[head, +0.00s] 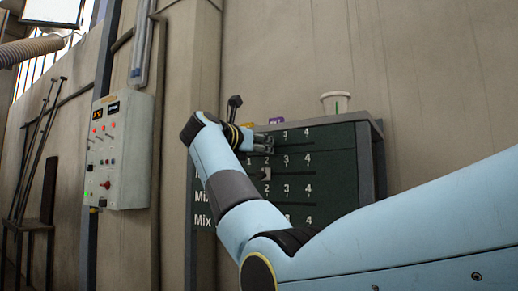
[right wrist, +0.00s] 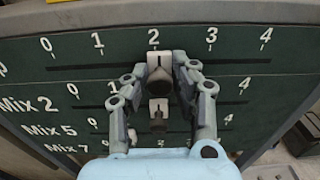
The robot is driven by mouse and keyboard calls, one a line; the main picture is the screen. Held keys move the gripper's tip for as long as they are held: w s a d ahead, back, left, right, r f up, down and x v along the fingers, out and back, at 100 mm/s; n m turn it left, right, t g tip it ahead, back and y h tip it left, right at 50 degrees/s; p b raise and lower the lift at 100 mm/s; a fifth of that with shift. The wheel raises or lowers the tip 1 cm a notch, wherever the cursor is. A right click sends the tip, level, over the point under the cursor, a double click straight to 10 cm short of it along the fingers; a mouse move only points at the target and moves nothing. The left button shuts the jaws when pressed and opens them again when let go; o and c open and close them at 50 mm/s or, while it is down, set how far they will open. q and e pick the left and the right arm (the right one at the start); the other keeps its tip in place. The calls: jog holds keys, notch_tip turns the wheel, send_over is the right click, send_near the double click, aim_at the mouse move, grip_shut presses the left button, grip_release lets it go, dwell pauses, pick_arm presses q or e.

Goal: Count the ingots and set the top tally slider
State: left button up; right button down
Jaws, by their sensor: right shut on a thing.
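A dark green tally board (head: 335,150) with rows of white numbers fills the middle of the head view and most of the right wrist view. The top tally slider (right wrist: 154,59) has a pale plate and a dark knob, and stands below the 2 on the top row. My right gripper (right wrist: 160,86) is shut on that knob, one finger on each side; in the head view it is at the board's top row (head: 264,143). A second slider (right wrist: 158,104) stands under it, near 2 on the Mix 2 row. I cannot make out any ingots. My left gripper is not in view.
A white cup (head: 335,102) and small purple (head: 276,120) and yellow items stand on top of the board's cabinet. A grey control box (head: 118,150) hangs on the wall to the left. My right arm covers much of the lower right.

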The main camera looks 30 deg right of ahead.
jog(key=c, duration=1.1)
grip_release()
jog(key=shift+w+a, duration=0.15)
jog(key=shift+w, duration=0.25)
jog(key=shift+s, duration=0.3)
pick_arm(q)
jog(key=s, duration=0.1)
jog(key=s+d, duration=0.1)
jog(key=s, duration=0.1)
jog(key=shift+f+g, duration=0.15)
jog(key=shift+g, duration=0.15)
pick_arm(e)
jog(key=v, duration=1.2)
jog(key=shift+w, duration=0.15)
jog(key=shift+f, duration=0.1)
